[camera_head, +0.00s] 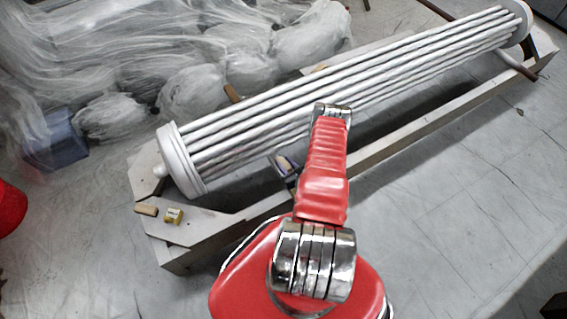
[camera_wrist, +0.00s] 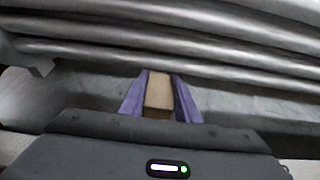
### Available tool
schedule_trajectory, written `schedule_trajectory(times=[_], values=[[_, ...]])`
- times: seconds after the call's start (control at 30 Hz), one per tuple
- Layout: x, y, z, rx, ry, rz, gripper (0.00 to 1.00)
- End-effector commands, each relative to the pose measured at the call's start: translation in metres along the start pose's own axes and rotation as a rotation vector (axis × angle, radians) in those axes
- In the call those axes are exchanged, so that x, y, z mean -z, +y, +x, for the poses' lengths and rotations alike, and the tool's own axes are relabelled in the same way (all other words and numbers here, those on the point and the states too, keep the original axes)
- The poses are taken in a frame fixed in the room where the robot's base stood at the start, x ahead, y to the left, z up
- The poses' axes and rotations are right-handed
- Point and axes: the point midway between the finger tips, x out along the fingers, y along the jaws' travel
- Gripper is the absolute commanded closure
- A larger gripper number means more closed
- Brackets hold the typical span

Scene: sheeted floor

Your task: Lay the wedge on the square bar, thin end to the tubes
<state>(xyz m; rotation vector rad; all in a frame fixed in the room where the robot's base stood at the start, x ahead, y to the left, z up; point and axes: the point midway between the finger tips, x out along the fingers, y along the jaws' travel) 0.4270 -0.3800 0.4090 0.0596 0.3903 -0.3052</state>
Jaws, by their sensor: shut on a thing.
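In the wrist view, the wedge (camera_wrist: 158,93) is a small tan wooden piece held between the two purple fingers of my gripper (camera_wrist: 160,92). Its far end points toward the grey tubes (camera_wrist: 200,55); I cannot tell whether it touches them. In the head view, my gripper (camera_head: 286,164) is beside the tubes (camera_head: 330,98), above the gap between them and the long pale front bar (camera_head: 430,128), which looks like the square bar. My arm hides part of this area, and the wedge is not clear there. Contact between wedge and bar cannot be told.
A tan block (camera_head: 146,209) and a yellowish block (camera_head: 173,216) lie on the frame's near left end. Crumpled clear plastic sheeting (camera_head: 190,90) covers the floor behind the tubes. The floor (camera_head: 470,200) at right is clear. A red object (camera_head: 10,207) stands at the left edge.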

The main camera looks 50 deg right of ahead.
Motion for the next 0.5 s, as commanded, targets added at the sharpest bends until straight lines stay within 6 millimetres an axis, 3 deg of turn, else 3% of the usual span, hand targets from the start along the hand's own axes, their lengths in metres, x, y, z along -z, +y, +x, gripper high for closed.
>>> schedule_trajectory(times=[0.5], values=[[0.034, 0.001, 0.014, -0.001, 0.000, 0.001, 0.93]])
